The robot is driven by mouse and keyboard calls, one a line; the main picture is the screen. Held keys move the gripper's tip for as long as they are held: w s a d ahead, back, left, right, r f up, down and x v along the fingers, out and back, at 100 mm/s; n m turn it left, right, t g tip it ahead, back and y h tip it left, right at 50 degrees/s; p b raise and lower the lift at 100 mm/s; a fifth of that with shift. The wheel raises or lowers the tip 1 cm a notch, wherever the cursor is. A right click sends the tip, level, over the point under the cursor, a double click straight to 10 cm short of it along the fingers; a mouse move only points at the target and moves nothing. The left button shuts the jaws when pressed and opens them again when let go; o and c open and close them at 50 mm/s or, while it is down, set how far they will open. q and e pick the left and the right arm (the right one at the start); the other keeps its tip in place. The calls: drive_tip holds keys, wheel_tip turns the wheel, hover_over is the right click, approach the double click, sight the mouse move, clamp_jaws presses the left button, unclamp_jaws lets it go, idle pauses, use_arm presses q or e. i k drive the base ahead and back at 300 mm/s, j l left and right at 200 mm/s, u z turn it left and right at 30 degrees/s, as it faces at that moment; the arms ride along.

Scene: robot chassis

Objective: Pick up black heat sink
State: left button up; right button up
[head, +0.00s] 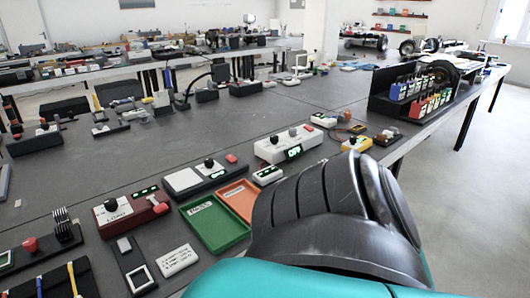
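A small black finned piece (66,228) stands on the dark workbench (130,165) at the left, near a red knob. It may be the black heat sink, but it is too small to tell for sure. Neither gripper shows in the head view. A large dark grey and teal part of my own arm fills the lower middle and right and hides the bench behind it.
A green tray (214,222) and an orange tray (240,197) lie in the middle. Around them are a red box with a black knob (131,212), a white box with a green display (287,144) and a black rack (385,101). Bare bench lies behind them.

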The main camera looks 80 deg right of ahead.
sight(63, 234)
drive_tip(key=z, duration=1.35)
drive_tip(key=l+z, duration=0.4)
drive_tip(key=i+l+z, duration=0.15)
drive_tip(key=z, duration=0.25)
drive_tip(key=i+l, duration=0.1)
drive_tip(key=l, duration=0.15)
drive_tip(key=i+l, duration=0.1)
drive_tip(key=l, duration=0.15)
drive_tip(key=u, duration=1.7)
drive_tip(key=j+u, duration=0.1)
drive_tip(key=i+j, duration=0.05)
